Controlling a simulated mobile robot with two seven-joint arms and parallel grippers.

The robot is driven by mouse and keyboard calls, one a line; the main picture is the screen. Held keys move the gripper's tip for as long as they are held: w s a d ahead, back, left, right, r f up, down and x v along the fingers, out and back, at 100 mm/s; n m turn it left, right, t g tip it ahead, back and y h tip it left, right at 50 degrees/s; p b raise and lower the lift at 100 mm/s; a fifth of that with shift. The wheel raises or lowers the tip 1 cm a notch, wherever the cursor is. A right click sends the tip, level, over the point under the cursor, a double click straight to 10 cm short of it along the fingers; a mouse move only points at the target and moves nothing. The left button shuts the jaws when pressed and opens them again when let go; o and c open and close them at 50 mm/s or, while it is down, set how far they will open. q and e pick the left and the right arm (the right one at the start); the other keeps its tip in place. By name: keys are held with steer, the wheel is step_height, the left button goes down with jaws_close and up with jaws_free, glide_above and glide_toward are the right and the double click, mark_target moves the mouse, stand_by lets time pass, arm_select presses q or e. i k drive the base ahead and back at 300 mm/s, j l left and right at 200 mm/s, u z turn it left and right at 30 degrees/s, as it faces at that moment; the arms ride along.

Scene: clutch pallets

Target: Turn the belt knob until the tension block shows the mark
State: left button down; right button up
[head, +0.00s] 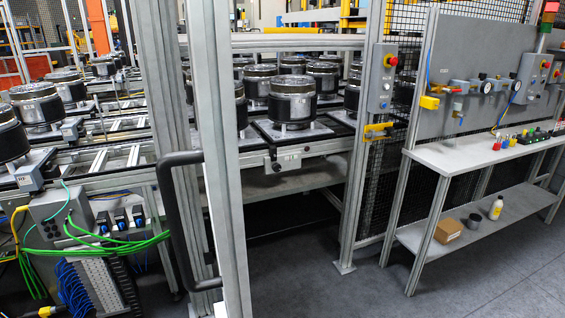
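I cannot make out a belt knob or a tension block with a mark. Black and silver clutch units (292,100) stand on pallets (290,132) on the conveyor behind the frame posts. More clutch units (38,105) stand on the conveyor at the left. A small grey block (283,163) sits on the conveyor's front edge; I cannot tell its function. Neither of my grippers shows in the head view.
An aluminium frame post with a black handle (178,230) stands in front of the conveyor. A control box (382,80) with a red button hangs on the right post. A workbench (480,152) stands at the right. Green cables (110,243) hang lower left. The grey floor (330,295) is clear.

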mark_target(277, 167)
steer(key=i+l+u, duration=0.15)
steer(key=l, duration=0.5)
steer(key=i+l+u, duration=0.15)
steer(key=l, duration=0.5)
steer(key=i+l+u, duration=0.15)
steer(key=l, duration=0.5)
steer(key=l+u, duration=0.1)
steer(key=l, duration=0.6)
steer(key=i, duration=0.05)
